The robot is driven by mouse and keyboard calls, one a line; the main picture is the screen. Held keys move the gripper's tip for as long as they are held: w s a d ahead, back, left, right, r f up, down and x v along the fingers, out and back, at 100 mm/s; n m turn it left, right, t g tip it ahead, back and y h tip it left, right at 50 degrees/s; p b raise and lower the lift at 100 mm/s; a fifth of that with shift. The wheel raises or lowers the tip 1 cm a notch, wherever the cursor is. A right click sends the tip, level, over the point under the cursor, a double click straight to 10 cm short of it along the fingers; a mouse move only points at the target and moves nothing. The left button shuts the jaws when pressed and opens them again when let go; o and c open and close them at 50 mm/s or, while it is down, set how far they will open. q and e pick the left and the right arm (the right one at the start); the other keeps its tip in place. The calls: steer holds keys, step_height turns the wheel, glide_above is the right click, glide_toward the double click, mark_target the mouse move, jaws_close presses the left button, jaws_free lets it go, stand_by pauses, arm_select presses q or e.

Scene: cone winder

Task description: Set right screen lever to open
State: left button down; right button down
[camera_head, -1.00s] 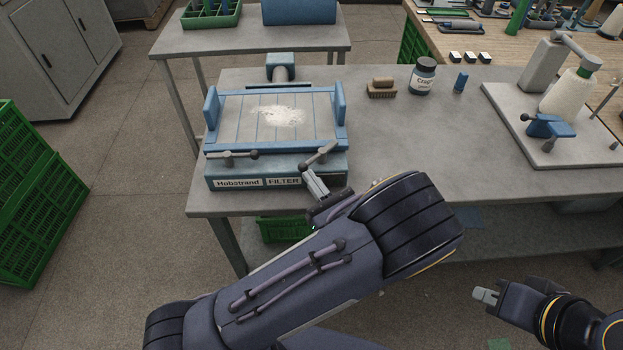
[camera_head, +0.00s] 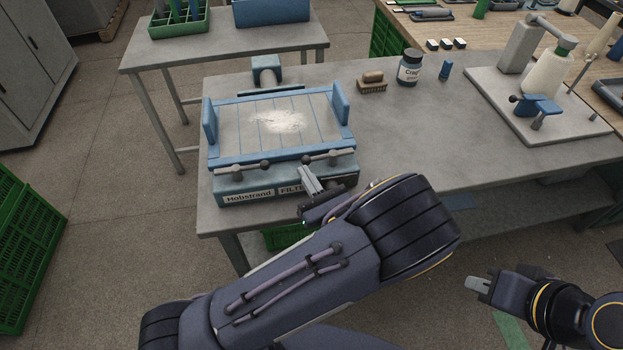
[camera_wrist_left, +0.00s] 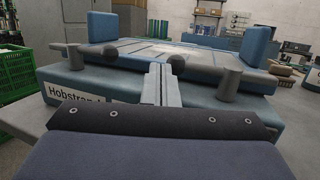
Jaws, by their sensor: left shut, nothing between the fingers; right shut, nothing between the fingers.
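The blue-grey Hobstrand filter unit (camera_head: 222,195) stands at the table's front left. Its right screen lever (camera_head: 325,160) lies roughly along the front edge, its dark knob pointing left toward the middle. The left lever (camera_head: 251,167) points right, toward the middle. The wrist view shows the right lever (camera_wrist_left: 205,69) and left lever (camera_wrist_left: 105,61) with their knobs facing each other. My left gripper (camera_head: 306,172) is shut and empty, its fingertips (camera_wrist_left: 160,70) between the knobs, close to the right one; I cannot tell whether they touch. My right gripper (camera_head: 475,284) is shut, away from the table.
A brush (camera_head: 372,84), a dark jar (camera_head: 410,67) and a small blue piece (camera_head: 445,69) stand behind right of the unit. A winder with a white cone (camera_head: 547,75) stands at right. The table between is clear. Green crates (camera_head: 30,250) stand on the floor at left.

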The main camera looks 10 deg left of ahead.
arm_select(q)
steer(key=shift+w+a, duration=0.2)
steer(key=shift+a, duration=0.15)
stand_by(0.6)
